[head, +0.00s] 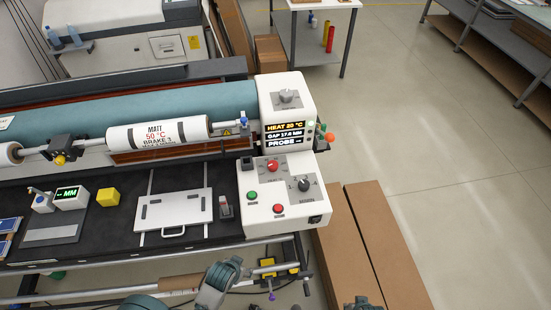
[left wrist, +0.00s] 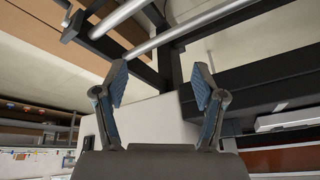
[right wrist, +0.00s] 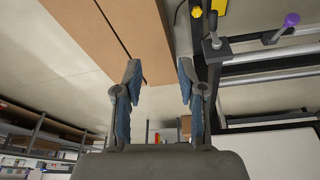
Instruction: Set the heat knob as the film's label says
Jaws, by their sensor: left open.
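The white film roll (head: 158,133) carries a label reading "MATT 50 °C BRAKE 3". The display (head: 285,132) on the white control housing reads "HEAT 20 °C", "GAP 17.0 MM" and "PROBE" with dashes. A grey knob (head: 287,97) sits above the display. A red knob (head: 272,166) and a black knob (head: 304,184) sit on the lower panel. I cannot read which knob is for heat. My left gripper (left wrist: 158,70) is open and empty. My right gripper (right wrist: 158,68) is open and empty, with the floor and brown boxes beyond its fingers.
Green (head: 252,195) and red (head: 278,208) buttons sit near the lower knobs. A white plate with a handle (head: 174,212), a yellow block (head: 108,197) and a small meter (head: 71,197) lie on the black bed. Long brown boxes (head: 375,235) stand right of the machine.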

